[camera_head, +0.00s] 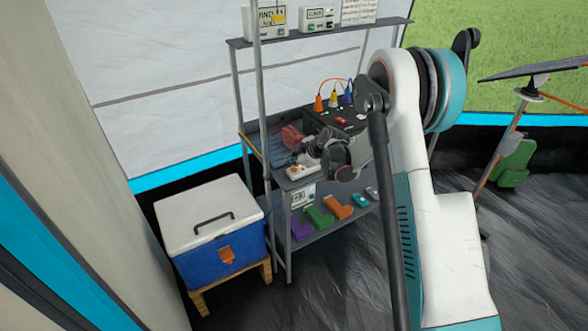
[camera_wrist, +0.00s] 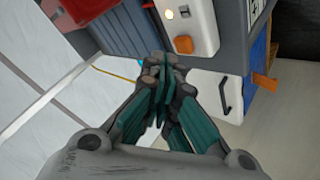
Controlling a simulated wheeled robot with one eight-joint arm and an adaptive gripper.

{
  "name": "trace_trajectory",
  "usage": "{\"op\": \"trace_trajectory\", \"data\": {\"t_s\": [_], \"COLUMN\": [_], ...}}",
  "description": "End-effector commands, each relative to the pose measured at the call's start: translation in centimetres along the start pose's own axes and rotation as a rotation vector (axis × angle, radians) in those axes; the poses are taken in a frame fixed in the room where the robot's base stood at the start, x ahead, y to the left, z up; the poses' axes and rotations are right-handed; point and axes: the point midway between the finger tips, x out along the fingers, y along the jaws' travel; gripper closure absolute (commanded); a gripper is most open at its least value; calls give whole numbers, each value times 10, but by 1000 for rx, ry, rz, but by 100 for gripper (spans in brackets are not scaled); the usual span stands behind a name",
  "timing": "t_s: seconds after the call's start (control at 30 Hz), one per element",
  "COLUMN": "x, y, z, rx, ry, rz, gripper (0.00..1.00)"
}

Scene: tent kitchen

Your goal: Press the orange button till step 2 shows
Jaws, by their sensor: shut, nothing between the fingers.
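The orange button (camera_wrist: 184,44) sits on a white control box (camera_wrist: 190,20) in the wrist view, with a small pale round light beside it. The same white box (camera_head: 302,171) stands on the front corner of the middle shelf in the head view, where the button is too small to make out well. My gripper (camera_wrist: 163,66) is shut and empty. In the wrist view its tips appear just below and left of the button; contact cannot be told. A small white display panel (camera_head: 302,196) hangs below the box; its marking is too small to read surely.
A blue cooler with a white lid (camera_head: 207,210) stands left of the shelf rack (camera_head: 272,130). A dark power unit (camera_head: 335,118) with coloured plugs and a red item (camera_head: 291,137) are near my gripper. Several coloured items lie on the lower shelf (camera_head: 315,233).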

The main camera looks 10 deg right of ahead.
Motion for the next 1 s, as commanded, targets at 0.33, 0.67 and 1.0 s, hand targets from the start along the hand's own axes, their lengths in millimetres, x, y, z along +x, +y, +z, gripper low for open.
{"op": "trace_trajectory", "data": {"t_s": [0.33,0.67,1.0], "x": [-11,-32,-35], "y": [8,23,25], "z": [-8,-23,-25], "rx": [0,0,0], "ry": [0,0,0], "rz": [0,0,0], "gripper": [100,100,100]}}
